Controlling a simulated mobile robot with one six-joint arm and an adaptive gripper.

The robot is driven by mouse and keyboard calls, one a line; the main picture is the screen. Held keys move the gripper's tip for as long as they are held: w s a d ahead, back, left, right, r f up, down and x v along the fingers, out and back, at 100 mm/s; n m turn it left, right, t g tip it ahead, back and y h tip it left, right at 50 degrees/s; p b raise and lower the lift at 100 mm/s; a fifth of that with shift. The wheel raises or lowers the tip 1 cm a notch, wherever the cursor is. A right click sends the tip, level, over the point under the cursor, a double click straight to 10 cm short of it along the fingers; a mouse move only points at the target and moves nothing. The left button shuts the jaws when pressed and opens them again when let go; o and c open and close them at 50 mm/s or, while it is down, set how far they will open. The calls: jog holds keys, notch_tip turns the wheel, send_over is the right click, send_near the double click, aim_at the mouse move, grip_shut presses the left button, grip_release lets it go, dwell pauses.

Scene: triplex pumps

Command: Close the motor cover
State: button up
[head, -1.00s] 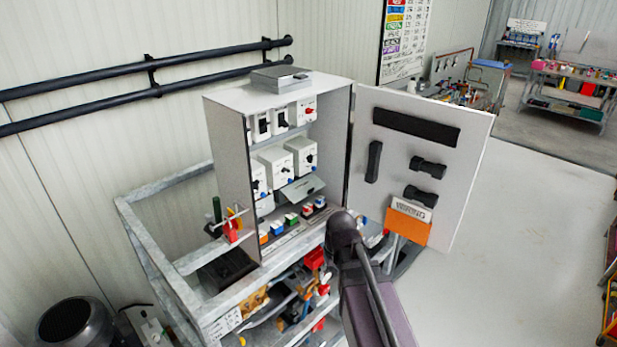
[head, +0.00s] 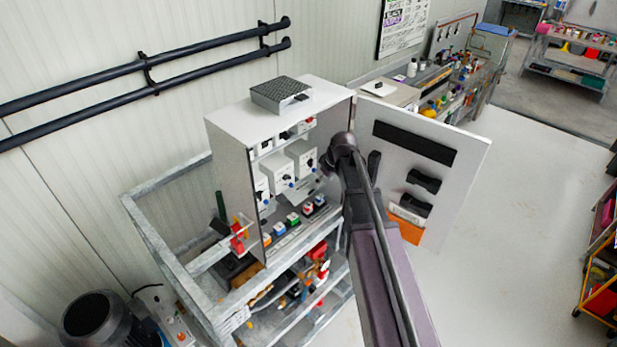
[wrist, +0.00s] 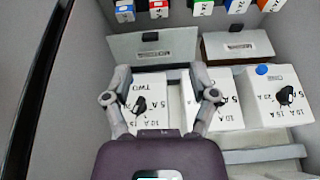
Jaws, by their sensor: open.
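In the wrist view, a grey flap (wrist: 152,48) with a dark handle and a small, hardly legible label stands out beyond the white switch boxes. A second grey flap (wrist: 237,46) is to its right, also with a dark handle. I cannot read for certain which is the motor cover. My gripper (wrist: 160,76) is open and empty, its fingers spread over the white box marked TWO (wrist: 150,96), with the tips close to the left flap's near edge. Contact cannot be told. In the head view my arm reaches into the cabinet (head: 228,160) and hides the flaps partly.
The cabinet door (head: 455,160) stands wide open to the right, close beside my arm. Coloured switches (head: 292,220) line the cabinet's lower part. A metal frame rack (head: 160,240) stands beneath and left.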

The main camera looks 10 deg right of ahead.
aim_at(311, 190)
jog(key=w+r, duration=0.1)
jog(key=w+r+p, duration=0.1)
jog(key=shift+w+d+r, duration=0.15)
jog(key=shift+w+d, duration=0.15)
jog(key=shift+w, duration=0.1)
jog(key=shift+w+a+f, duration=0.1)
jog(key=shift+f, duration=0.15)
jog(key=b+x, duration=1.2)
jog(key=x, duration=0.1)
jog(key=shift+w+a+b, duration=0.15)
jog(key=shift+w+b, duration=0.05)
jog(key=shift+b, duration=0.15)
dwell(0.4)
grip_shut()
jog(key=shift+a+f, duration=0.1)
dwell(0.4)
